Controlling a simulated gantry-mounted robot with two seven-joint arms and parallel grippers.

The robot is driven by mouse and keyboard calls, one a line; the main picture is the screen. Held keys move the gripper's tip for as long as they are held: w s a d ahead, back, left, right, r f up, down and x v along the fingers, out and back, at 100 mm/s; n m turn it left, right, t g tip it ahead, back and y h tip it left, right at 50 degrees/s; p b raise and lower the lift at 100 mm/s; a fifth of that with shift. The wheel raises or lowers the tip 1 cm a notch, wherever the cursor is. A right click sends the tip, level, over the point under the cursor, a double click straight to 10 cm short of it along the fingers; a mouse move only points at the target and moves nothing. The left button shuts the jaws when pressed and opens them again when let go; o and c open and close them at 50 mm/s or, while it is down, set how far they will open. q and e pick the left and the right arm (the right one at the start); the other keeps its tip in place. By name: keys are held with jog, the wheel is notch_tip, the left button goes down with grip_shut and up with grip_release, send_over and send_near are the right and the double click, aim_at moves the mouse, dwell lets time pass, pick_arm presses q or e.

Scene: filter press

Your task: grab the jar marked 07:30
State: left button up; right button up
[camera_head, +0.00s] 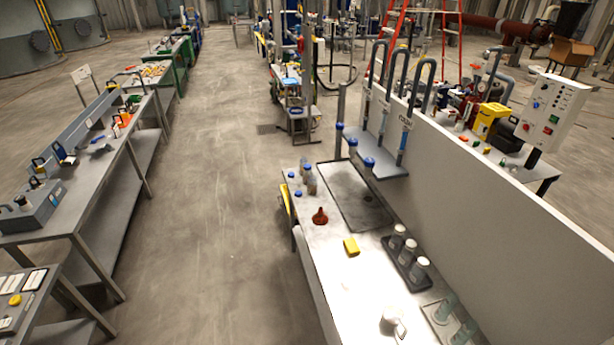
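Several jars stand on the metal bench (330,262) at the right. A row of grey jars with whitish lids stands in a dark tray (388,241): a far jar (397,238), a middle jar (407,252) and a near jar (419,270). Small clear containers with blue caps (310,184) stand at the bench's far left corner. The time markings are too small to read, so I cannot tell which jar is marked 07:30. Neither of my grippers is in view.
A yellow block (351,247), a red-brown funnel (320,216) and a white vessel (391,321) are on the bench. A pale wall panel (480,190) rises along its right side. A long workbench (95,170) stands at left. The floor aisle (205,220) between is clear.

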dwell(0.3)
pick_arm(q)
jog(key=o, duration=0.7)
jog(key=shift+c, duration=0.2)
